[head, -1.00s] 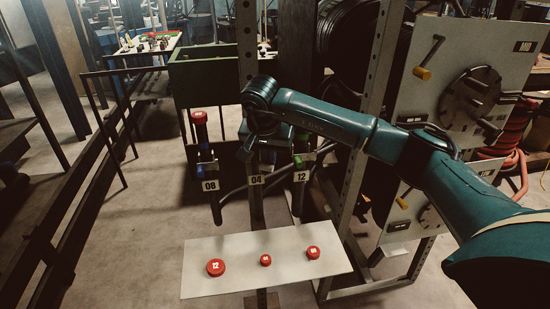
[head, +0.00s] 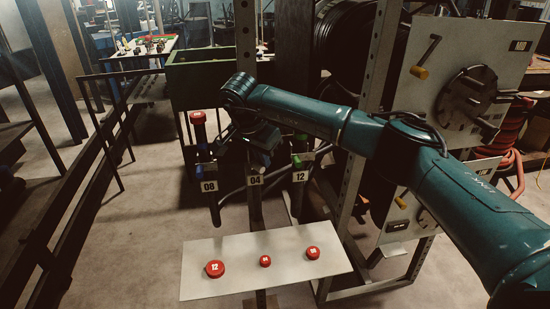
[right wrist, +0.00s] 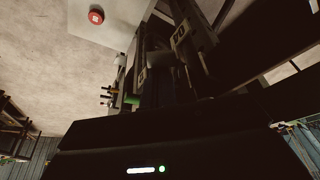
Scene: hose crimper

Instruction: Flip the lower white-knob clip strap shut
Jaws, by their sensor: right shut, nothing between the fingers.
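The lower white-knob clip strap cannot be made out in either view; my right arm and gripper cover the middle hose post above its 04 label (head: 256,180). My right gripper (head: 262,158) is shut and empty in the head view, in front of that post, between the blue-marked post 08 (head: 209,186) on the left and the green-marked post 12 (head: 300,176) on the right. Its fingertips are dark and hard to separate from the post. Whether it touches a strap cannot be told. The right wrist view is mostly dark. My left gripper is not in view.
A pale board (head: 225,262) with red caps (head: 215,269) lies below the posts. A steel upright (head: 370,105) and a panel with a dark round plate (head: 472,98) stand to the right, close to my right arm. A green bin (head: 205,75) is behind.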

